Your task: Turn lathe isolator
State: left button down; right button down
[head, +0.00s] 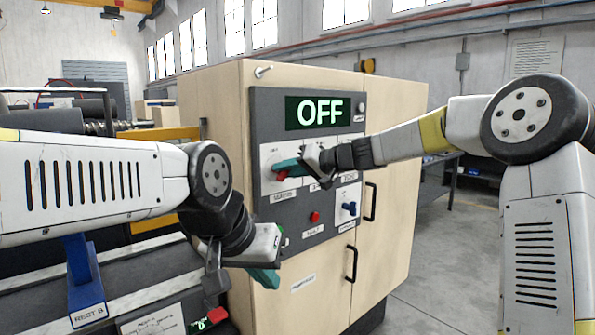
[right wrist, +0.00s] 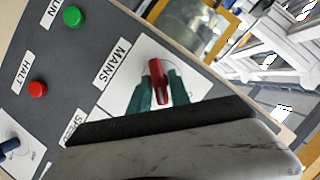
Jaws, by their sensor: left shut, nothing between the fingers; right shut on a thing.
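The control panel (head: 262,110) is dark grey, on the front of a pale wooden cabinet, and its display (head: 318,112) reads OFF. A red handle (right wrist: 157,82) sits on a white plate beside a label reading MAINS in the right wrist view. My right gripper (head: 284,170) is at the panel's left side, its teal fingers shut on the red handle, one on each side of it. Its base is partly hidden by the fingers. My left gripper (head: 264,279) is shut and empty, low in front of the cabinet, below the panel and apart from the handle.
The panel carries a red button (right wrist: 37,89) marked HALT, a green button (right wrist: 73,16) and a blue knob (head: 349,208). Two black door handles (head: 351,264) stick out from the cabinet. A machine bed with a blue stand (head: 86,280) lies at left.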

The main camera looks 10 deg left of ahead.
jog(key=m+y, duration=0.1)
jog(key=m, duration=0.2)
jog(key=shift+w+d+f+g+y, duration=0.1)
jog(key=shift+w+f+g+y, duration=0.1)
jog(key=shift+g+y, duration=0.15)
jog(key=shift+f+m+y, duration=0.1)
jog(key=shift+m+y, duration=0.95)
jog(key=shift+m, duration=1.35)
jog(key=shift+s, duration=0.1)
jog(key=c, duration=1.4)
grip_release()
jog(key=v, duration=0.7)
jog(key=shift+d, duration=0.35)
jog(key=shift+s, duration=0.15)
